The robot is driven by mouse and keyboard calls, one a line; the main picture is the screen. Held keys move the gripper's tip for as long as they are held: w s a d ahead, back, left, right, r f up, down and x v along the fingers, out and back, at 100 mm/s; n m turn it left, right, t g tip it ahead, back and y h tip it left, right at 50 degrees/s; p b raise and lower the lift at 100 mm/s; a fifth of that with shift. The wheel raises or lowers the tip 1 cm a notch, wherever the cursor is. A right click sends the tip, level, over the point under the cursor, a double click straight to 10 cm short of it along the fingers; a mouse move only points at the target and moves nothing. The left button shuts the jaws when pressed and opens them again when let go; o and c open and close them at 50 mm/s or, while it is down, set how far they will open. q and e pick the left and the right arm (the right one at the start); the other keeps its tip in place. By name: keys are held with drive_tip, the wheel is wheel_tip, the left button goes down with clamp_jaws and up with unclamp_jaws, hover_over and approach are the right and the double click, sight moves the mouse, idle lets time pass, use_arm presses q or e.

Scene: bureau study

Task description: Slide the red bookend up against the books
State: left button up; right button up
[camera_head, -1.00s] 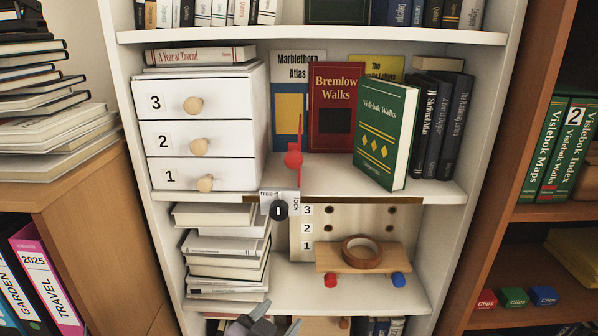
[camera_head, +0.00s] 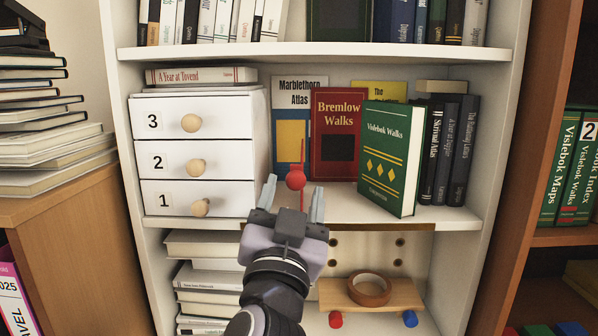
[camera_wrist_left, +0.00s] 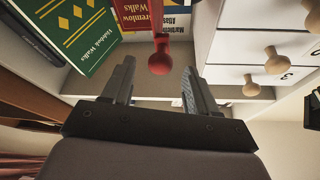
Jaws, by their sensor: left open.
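The red bookend shows in the head view as a thin upright red plate (camera_head: 303,148) seen edge-on, with a round red knob (camera_head: 295,178) facing me. It stands on the middle shelf between the white drawers and the books. The books include the red Bremlow Walks (camera_head: 338,110) and the green Vislebok Walks (camera_head: 390,160), which stands forward at an angle. My left gripper (camera_head: 294,192) is open in front of the knob. In the left wrist view, the knob (camera_wrist_left: 160,58) lies between and just beyond the fingertips, with no visible grip. My right gripper is out of view.
White drawers (camera_head: 195,155) with wooden knobs stand left of the bookend. Dark books (camera_head: 450,150) stand at the right. The shelf's front edge (camera_head: 440,220) lies under the gripper's level.

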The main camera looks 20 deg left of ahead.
use_arm(q)
drive_tip(key=p+x, duration=0.1)
drive_tip(key=x, duration=0.4)
drive_tip(key=shift+w+r, duration=0.2)
drive_tip(key=shift+w, duration=0.1)
clamp_jaws()
